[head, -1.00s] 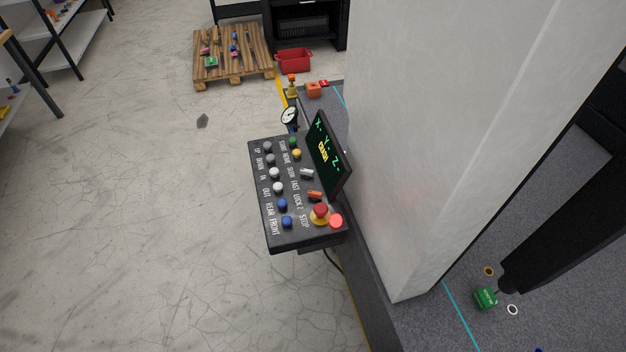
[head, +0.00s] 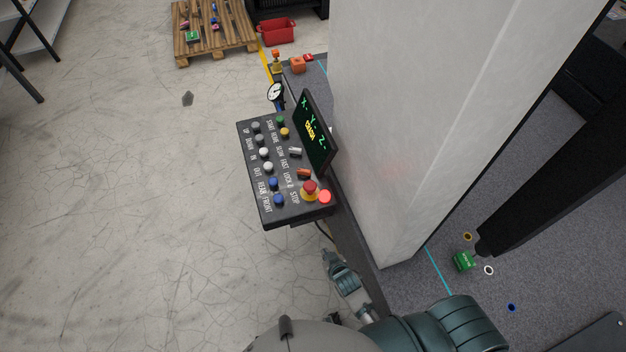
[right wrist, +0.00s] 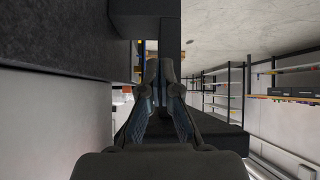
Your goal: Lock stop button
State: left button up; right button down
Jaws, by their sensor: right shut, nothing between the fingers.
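The black control panel (head: 284,212) stands beside the granite bed, tilted, with rows of buttons and a small screen (head: 315,133). The stop button (head: 310,187) is a red mushroom knob on a yellow collar at its lower right corner. An orange lock switch (head: 303,172) sits just above it, and a lit red lamp (head: 324,197) is to its right. My right gripper (head: 328,257) is below the panel, apart from the buttons. In the right wrist view its fingers (right wrist: 164,70) are shut together and empty, with dark surfaces beyond. My left gripper is not in view.
A pale stone column (head: 385,130) rises right of the panel. The grey granite bed (head: 440,285) lies at right with a green block (head: 464,261) and small rings. A dial gauge (head: 276,92) stands behind the panel. Open concrete floor (head: 130,220) fills the left.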

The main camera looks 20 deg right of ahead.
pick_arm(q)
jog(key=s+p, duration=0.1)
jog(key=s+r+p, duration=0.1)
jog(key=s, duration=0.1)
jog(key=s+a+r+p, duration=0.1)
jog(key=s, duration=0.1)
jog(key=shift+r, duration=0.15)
pick_arm(e)
jog(key=w+r+t, duration=0.2)
jog(key=w+r, duration=0.1)
jog(key=r, duration=1)
jog(key=w+r+m+t, duration=0.1)
jog(key=w+r+t, duration=0.2)
jog(key=r, duration=1.1)
jog(key=shift+r+t, duration=0.2)
jog(key=shift+t, duration=0.1)
jog(key=shift+w, duration=0.15)
send_over(312, 190)
notch_tip(312, 190, down, 2)
notch_tip(312, 190, down, 3)
jog(key=shift+w+r+p, duration=0.1)
jog(key=shift+w+p, duration=0.05)
jog(key=shift+p, duration=0.3)
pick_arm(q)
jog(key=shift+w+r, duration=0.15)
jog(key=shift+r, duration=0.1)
pick_arm(e)
jog(key=shift+f, duration=0.9)
